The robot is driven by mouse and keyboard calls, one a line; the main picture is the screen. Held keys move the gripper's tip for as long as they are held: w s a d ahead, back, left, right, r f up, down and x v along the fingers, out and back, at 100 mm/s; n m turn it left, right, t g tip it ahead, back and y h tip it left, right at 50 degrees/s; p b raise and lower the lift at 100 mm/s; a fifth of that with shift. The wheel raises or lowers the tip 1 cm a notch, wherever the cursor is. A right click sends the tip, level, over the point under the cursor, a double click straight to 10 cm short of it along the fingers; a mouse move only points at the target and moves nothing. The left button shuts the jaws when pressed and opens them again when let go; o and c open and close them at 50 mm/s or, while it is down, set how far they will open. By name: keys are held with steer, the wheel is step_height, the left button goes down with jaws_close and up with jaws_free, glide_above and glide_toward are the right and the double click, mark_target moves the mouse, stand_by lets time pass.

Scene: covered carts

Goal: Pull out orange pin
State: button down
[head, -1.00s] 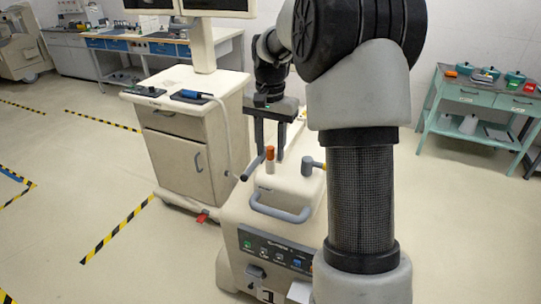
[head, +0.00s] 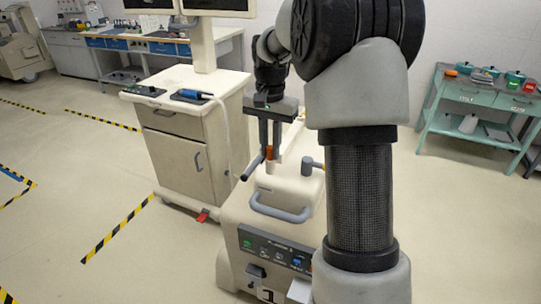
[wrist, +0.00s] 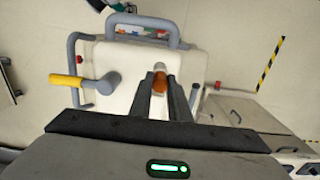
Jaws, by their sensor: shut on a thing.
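The orange pin (head: 270,152) stands upright in a pale collar on top of the cream covered cart (head: 284,189). My gripper (head: 271,156) reaches down from above and is shut on the pin, with a dark finger on either side of it. In the wrist view the orange pin (wrist: 160,83) shows between the two fingers of my gripper (wrist: 161,75). The fingers partly hide the pin in the head view.
A grey lever (head: 311,164) stands beside the pin; its yellow end (wrist: 66,81) shows in the wrist view. A grey loop handle (head: 281,211) is at the cart's front. A cream cabinet (head: 190,150) stands close left. A green table (head: 482,105) is at right.

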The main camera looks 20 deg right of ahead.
mark_target(270, 147)
steer(key=shift+r+p, duration=2.45)
steer(key=shift+r, duration=0.55)
